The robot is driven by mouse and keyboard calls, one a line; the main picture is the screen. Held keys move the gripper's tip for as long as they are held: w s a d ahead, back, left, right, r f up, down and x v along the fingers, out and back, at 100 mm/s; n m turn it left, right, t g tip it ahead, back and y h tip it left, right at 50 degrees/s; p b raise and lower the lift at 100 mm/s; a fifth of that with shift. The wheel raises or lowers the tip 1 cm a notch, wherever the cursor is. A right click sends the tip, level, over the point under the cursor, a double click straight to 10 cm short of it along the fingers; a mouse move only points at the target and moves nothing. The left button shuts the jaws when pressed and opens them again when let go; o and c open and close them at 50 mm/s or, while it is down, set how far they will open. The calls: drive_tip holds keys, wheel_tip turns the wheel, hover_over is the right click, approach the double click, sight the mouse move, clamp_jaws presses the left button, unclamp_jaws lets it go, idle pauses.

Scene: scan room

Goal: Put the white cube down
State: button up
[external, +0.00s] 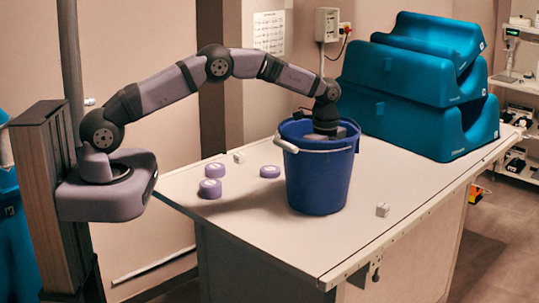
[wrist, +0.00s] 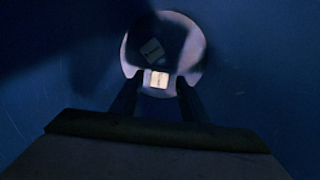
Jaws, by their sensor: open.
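A blue bucket (external: 322,180) with a pale handle stands on the table. My gripper reaches down into it, so its fingers are hidden in the external view. In the wrist view my gripper (wrist: 159,105) is open inside the dark blue bucket. A small brightly lit white cube (wrist: 158,80) with dark marks shows just beyond and between the fingertips; I cannot tell whether it touches them. Two other small white cubes lie on the table: one behind the purple rolls (external: 239,157), one near the front right edge (external: 383,210).
Behind the lit cube is a pale round shape (wrist: 190,50) with a shadowed, marked patch, unclear. Purple rolls (external: 210,188) lie left of the bucket. Teal cushions (external: 415,100) are stacked at the back right. The table (external: 265,225) is clear in front.

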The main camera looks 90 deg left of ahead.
wheel_tip(320, 180, up, 10)
drive_tip(key=b, duration=0.2)
idle(0.6)
drive_tip(key=s+d+r+n+t+p, duration=0.2)
drive_tip(key=s+d+r+n+t, duration=0.15)
drive_tip(key=r, duration=0.35)
drive_tip(key=s+d+r+n+t+p, duration=0.2)
drive_tip(key=s+r+n+t+p, duration=0.15)
drive_tip(key=r, duration=0.35)
drive_tip(key=s+d+f+n+g+b, duration=0.1)
drive_tip(key=s+d+f+g+b, duration=0.1)
drive_tip(key=s+d+f, duration=0.5)
drive_tip(key=s+d+f+n+g+b, duration=0.1)
drive_tip(key=s+d+f+g+b, duration=0.2)
drive_tip(key=s+d+f, duration=0.4)
drive_tip(key=s+f+g, duration=0.1)
drive_tip(key=s+f, duration=0.5)
drive_tip(key=s, duration=0.3)
drive_tip(key=shift+d+g+b, duration=0.3)
drive_tip(key=shift+d+g, duration=0.05)
drive_tip(key=shift+g, duration=0.05)
drive_tip(key=shift+o, duration=0.6)
drive_tip(key=shift+s+f, duration=0.15)
drive_tip(key=shift+s, duration=0.1)
